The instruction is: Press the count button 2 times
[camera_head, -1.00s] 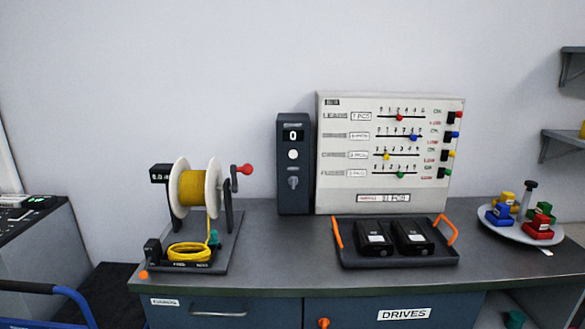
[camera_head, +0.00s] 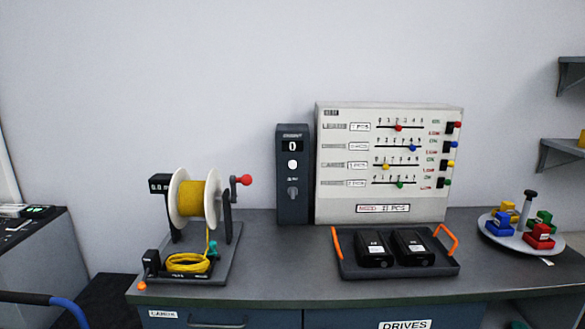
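A dark upright counter box (camera_head: 292,209) stands at the back of the bench, just left of the white slider board. Its small display (camera_head: 292,146) reads 0. A round white button (camera_head: 292,164) sits below the display, and a grey knob (camera_head: 293,192) sits below the button. Nothing touches the button. Neither of my grippers shows in the head view.
The white slider board (camera_head: 335,206) stands right of the counter. A black tray (camera_head: 350,267) with orange handles and two black drives lies before it. A yellow wire spool (camera_head: 199,199) stands left. A round plate (camera_head: 510,240) with coloured blocks is right. Bench front before the counter is clear.

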